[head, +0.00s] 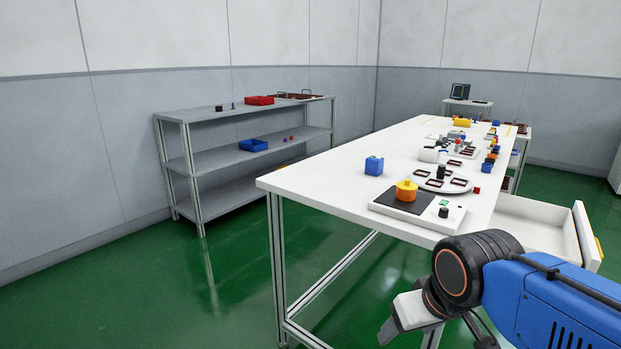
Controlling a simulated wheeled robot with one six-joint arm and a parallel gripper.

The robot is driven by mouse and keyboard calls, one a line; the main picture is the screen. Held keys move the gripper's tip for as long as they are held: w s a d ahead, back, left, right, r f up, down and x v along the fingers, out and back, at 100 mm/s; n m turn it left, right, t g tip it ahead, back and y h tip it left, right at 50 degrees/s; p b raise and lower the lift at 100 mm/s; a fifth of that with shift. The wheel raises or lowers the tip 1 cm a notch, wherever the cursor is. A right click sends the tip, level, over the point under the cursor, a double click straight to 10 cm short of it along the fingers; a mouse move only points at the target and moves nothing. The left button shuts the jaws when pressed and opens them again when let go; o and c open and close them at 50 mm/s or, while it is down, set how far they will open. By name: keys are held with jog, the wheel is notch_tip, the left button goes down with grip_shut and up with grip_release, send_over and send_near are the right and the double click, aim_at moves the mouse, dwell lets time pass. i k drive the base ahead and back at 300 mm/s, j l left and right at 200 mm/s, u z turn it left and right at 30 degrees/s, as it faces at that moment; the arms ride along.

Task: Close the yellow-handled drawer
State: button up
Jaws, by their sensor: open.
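The white drawer (587,235) stands pulled out from under the right side of the white table (310,182). Its inside looks empty. A sliver of its yellow handle (600,247) shows on the outer face of the drawer front, at the right edge of the head view. My gripper (388,332) is at the bottom centre, in front of the table's near end and to the left of the drawer. It is open, touches nothing that I can see, and appears empty. My blue arm hides the area below the drawer.
On the table are an orange-yellow object on a black-topped scale (452,213), a blue box (374,165), a round white plate and several small parts. A grey shelf unit (190,172) stands at the left wall. Green floor (190,270) is clear between shelf and table.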

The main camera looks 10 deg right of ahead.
aim_at(564, 234)
jog(key=k+l+z, duration=0.15)
jog(key=l+z, duration=0.2)
jog(key=l, duration=0.75)
jog(key=l+z, duration=0.4)
jog(key=l, duration=0.7)
